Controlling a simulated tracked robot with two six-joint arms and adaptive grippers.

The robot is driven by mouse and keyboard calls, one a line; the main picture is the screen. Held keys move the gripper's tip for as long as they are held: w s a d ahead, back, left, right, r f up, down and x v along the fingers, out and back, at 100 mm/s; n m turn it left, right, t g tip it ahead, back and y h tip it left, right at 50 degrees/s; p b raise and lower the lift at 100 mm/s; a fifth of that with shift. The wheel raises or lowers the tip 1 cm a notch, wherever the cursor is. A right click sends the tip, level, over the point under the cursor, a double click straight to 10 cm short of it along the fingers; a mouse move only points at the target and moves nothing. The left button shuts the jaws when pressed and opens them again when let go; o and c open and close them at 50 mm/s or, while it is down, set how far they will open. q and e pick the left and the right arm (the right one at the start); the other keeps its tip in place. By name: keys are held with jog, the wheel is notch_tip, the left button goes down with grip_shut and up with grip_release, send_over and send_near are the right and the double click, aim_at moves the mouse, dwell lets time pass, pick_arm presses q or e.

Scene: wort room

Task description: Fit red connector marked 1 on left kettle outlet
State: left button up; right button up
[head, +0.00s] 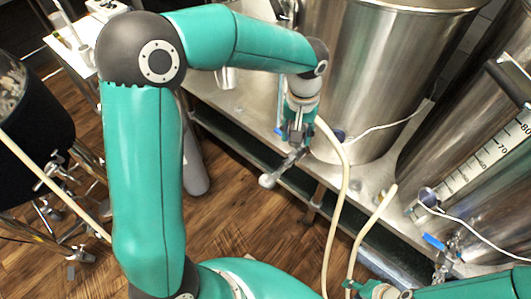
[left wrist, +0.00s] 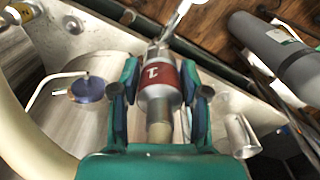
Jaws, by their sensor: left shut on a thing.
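The red connector (left wrist: 160,77), a metal-ended piece with a red band marked 1, is between the fingers of my left gripper (left wrist: 160,92) in the left wrist view. That gripper is shut on it. Its far end lines up with metal valve parts (left wrist: 158,50); whether they touch, I cannot tell. In the head view my left gripper (head: 296,130) is beside the left kettle (head: 372,70), low at its left side, with metal fittings (head: 285,168) below. The arm hides the connector there. My right gripper (head: 375,289) is at the bottom edge, partly cut off; its jaw state is unclear.
A pale hose (head: 343,190) curves down beside my left gripper. Another hose (head: 372,230) runs toward my right gripper. A second kettle with a scale (head: 480,165) stands at right. A grey cylinder (left wrist: 280,55) stands near the bench. Wood floor (head: 235,225) is open below.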

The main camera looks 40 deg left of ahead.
pick_arm(q)
jog(key=s+a+n+b, duration=0.2)
jog(key=s+n, duration=0.5)
jog(key=n+b, duration=0.1)
jog(key=b, duration=0.3)
send_over(267, 178)
notch_tip(267, 178, down, 6)
jog(key=shift+d+f, duration=0.1)
jog(key=shift+f, duration=0.1)
jog(key=shift+w+f+b, duration=0.1)
jog(key=shift+f+b, duration=0.75)
jog(key=shift+f+b, duration=1.25)
jog(key=shift+f, duration=0.05)
jog(key=o, duration=1.3)
jog(key=shift+o, duration=0.2)
jog(key=shift+r, duration=0.1)
